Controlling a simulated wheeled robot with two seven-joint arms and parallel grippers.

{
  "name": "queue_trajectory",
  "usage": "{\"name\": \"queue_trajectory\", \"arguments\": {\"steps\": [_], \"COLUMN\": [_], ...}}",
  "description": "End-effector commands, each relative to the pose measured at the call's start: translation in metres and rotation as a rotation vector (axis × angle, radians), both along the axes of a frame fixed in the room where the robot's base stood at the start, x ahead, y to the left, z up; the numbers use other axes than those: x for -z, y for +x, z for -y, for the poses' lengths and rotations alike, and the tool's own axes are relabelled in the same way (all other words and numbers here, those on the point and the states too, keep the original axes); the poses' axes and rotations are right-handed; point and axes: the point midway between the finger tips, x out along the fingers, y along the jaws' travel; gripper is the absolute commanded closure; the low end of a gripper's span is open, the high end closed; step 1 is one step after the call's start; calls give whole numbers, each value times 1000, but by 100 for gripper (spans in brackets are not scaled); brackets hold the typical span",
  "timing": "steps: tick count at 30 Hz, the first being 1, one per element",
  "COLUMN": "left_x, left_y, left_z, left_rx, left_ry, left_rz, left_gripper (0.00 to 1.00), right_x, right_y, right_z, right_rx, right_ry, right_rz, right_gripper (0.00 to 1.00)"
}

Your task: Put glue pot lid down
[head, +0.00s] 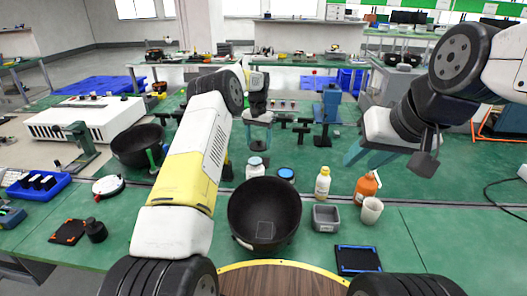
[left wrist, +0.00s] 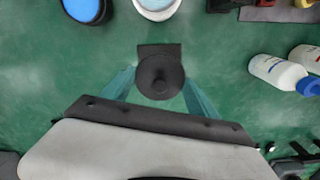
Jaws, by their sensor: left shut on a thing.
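The dark round lid (left wrist: 160,76) with a small knob sits between the teal fingertips of my left gripper (left wrist: 158,92) in the left wrist view. The gripper is shut on it. In the head view my left gripper (head: 258,135) hangs over the green table, behind the white jar with a blue top (head: 255,168). The lid shows there only as a small dark shape (head: 258,146). I cannot tell its exact height above the table. My right gripper (head: 366,158) is at the right with its teal fingers apart and nothing between them.
A large black bowl (head: 264,212) stands at the front middle. A blue-topped tin (head: 286,174) is near the jar. The right side of the table is mostly clear.

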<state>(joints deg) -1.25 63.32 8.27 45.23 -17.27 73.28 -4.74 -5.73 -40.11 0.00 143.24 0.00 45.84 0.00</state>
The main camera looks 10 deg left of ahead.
Motion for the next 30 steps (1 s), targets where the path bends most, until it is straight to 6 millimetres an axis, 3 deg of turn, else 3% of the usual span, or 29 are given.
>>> {"name": "queue_trajectory", "arguments": {"steps": [15, 26, 27, 30], "left_x": [70, 74, 74, 74], "left_y": [0, 0, 0, 0], "left_z": [0, 1, 1, 1], "left_rx": [0, 0, 0, 0], "left_ry": [0, 0, 0, 0], "left_rz": [0, 0, 1, 1], "left_gripper": [70, 70, 28, 10], "right_x": [0, 0, 0, 0], "right_y": [0, 0, 0, 0], "right_z": [0, 0, 0, 0], "right_rx": [0, 0, 0, 0], "right_ry": [0, 0, 0, 0], "right_rz": [0, 0, 0, 0], "right_gripper": [64, 64, 64, 64]}}
